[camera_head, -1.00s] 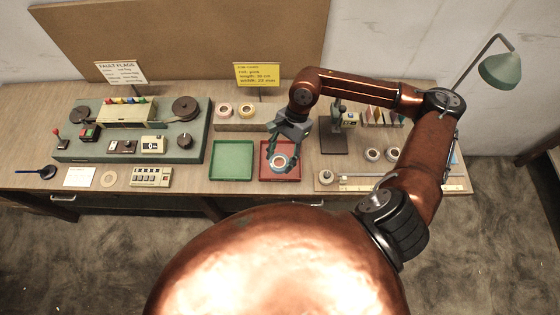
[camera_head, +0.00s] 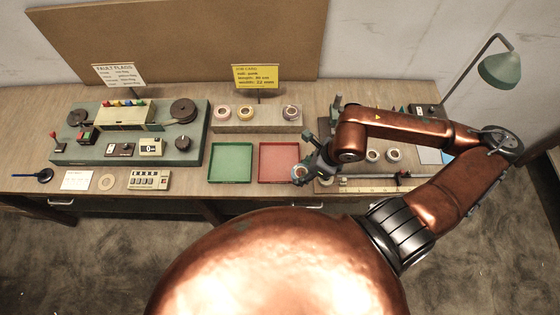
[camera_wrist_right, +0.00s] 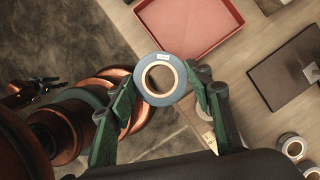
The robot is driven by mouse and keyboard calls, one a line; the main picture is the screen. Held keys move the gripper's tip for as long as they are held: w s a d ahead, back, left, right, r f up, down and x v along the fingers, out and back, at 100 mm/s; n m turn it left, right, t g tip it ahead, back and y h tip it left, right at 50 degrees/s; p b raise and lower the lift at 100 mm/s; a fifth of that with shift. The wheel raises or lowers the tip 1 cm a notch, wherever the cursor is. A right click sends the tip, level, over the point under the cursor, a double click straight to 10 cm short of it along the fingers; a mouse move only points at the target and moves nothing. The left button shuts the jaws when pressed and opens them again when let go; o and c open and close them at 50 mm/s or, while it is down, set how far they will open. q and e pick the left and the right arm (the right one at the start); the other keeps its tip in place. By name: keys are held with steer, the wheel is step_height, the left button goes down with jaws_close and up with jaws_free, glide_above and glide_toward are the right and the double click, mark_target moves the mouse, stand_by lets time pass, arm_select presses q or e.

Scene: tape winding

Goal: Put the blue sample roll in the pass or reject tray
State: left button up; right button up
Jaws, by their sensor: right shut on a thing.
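The blue sample roll (camera_head: 299,172) is between the fingers of my right gripper (camera_head: 304,170), which is shut on it near the table's front edge, just right of the red tray (camera_head: 279,179). The right wrist view shows the roll (camera_wrist_right: 160,61) as a blue ring with a pale core and small white label, between the two green fingers (camera_wrist_right: 160,88). There it is apart from the red tray (camera_wrist_right: 205,42). The green tray (camera_head: 231,179) stands left of the red one. Both trays look empty. My left gripper is not in view.
A rack (camera_head: 257,126) with three rolls stands behind the trays. The winding machine (camera_head: 128,145) is at the left, and a yellow job card (camera_head: 256,76) stands at the back. Two rolls and a ruler (camera_head: 365,187) lie at the right under my arm.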

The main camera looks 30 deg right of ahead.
steer(key=w+f, duration=0.2)
steer(key=w, duration=0.2)
steer(key=w+f, duration=0.3)
steer(key=w, duration=0.1)
steer(key=w+f, duration=0.3)
steer(key=w, duration=0.1)
steer(key=shift+a+f, duration=0.15)
steer(key=shift+a, duration=0.05)
steer(key=shift+w+f, duration=0.45)
steer(key=shift+f, duration=0.25)
steer(key=shift+f+p, duration=0.45)
steer(key=shift+f, duration=1)
steer(key=o, duration=1.1)
steer(key=shift+f, duration=0.1)
steer(key=v, duration=1.2)
steer(key=shift+r, duration=0.2)
